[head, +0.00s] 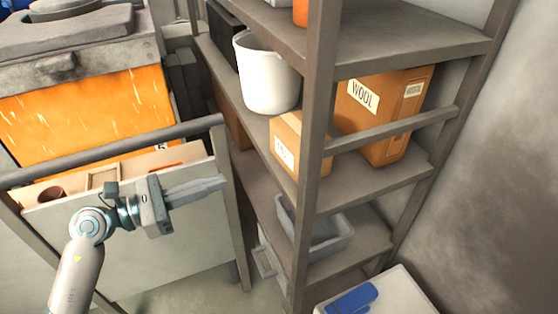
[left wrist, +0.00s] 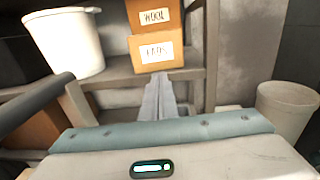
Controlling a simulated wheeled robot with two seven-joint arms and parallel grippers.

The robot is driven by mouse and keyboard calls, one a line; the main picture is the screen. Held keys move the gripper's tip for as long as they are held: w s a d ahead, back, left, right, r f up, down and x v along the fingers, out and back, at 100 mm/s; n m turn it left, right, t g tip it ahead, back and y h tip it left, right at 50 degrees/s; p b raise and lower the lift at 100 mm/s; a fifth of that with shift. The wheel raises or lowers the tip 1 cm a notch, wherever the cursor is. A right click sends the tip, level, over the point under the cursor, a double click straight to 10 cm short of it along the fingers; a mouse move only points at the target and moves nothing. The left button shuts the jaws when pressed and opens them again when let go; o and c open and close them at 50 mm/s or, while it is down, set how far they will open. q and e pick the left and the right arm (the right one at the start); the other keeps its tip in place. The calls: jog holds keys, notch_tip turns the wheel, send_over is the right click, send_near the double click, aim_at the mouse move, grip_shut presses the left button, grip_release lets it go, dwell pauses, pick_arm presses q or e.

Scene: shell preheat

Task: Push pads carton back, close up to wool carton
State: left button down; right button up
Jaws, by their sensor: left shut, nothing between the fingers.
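The pads carton (head: 287,130) is a small tan box with a white label, near the front edge of the middle shelf and partly behind a shelf post. The larger orange-brown wool carton (head: 380,115) stands deeper on the same shelf. In the left wrist view the pads carton (left wrist: 157,50) is in front of and below the wool carton (left wrist: 153,18). My left gripper (head: 226,184) is shut and empty, left of the pads carton in the head view. In the left wrist view the fingertips (left wrist: 160,77) point at its lower front; I cannot tell the remaining gap.
A white bucket (head: 266,75) stands left of the pads carton on the shelf. A shelf post (head: 314,120) and a side rail (head: 395,130) border the cartons. A grey bin (head: 318,232) sits on the lower shelf. An orange-fronted unit (head: 90,115) is at left.

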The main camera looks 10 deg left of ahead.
aim_at(285, 160)
jog(key=shift+s, duration=0.1)
dwell(0.3)
